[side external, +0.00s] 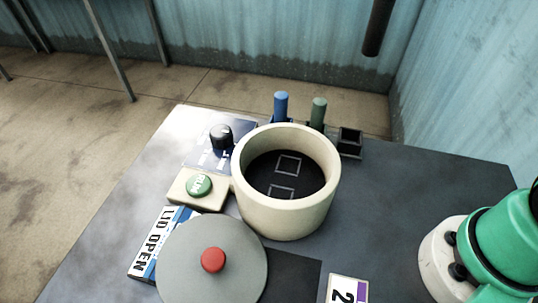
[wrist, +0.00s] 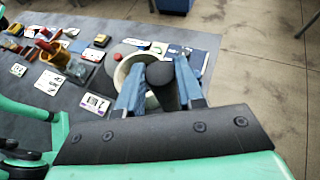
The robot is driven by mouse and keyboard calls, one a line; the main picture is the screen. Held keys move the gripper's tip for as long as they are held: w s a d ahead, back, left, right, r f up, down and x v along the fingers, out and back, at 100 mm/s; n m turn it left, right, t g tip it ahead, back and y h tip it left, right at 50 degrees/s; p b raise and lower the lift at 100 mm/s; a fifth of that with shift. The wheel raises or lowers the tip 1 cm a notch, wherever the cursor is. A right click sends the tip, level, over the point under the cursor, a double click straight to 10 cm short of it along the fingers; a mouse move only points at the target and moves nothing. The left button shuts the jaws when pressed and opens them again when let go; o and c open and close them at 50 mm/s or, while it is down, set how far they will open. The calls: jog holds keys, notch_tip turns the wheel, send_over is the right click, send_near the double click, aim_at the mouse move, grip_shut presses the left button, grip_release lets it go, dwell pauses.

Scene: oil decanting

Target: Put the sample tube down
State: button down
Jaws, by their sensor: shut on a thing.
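My gripper (wrist: 158,72) is shut on a dark tube (wrist: 162,80), held between its two blue fingers in the wrist view. A dark cylinder, apparently this tube, hangs at the top of the side view (side external: 378,25), well above the table; my gripper is out of that picture. A cream round pot (side external: 325,190) stands open, its dark floor showing two square outlines. Behind it a blue tube (side external: 281,106) and a green tube (side external: 318,112) stand upright in dark holders. The small square black holder (side external: 350,142) to their right looks empty.
A grey lid (side external: 185,270) with a red knob lies at the pot's front left. Nearby are a green button box (side external: 198,188), a black knob (side external: 221,137), a "LID OPEN" sign (side external: 152,247) and a "2" card (side external: 346,289). The table (side external: 420,190) right of the pot is bare.

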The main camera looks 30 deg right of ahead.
notch_tip(320, 180, down, 20)
jog(key=d, duration=0.1)
jog(key=shift+d+m+t, duration=0.35)
jog(key=shift+m+t, duration=0.05)
dwell(0.3)
jog(key=shift+s, duration=0.1)
jog(key=c, duration=0.5)
grip_release()
jog(key=shift+f, duration=0.15)
jog(key=shift+c, duration=0.2)
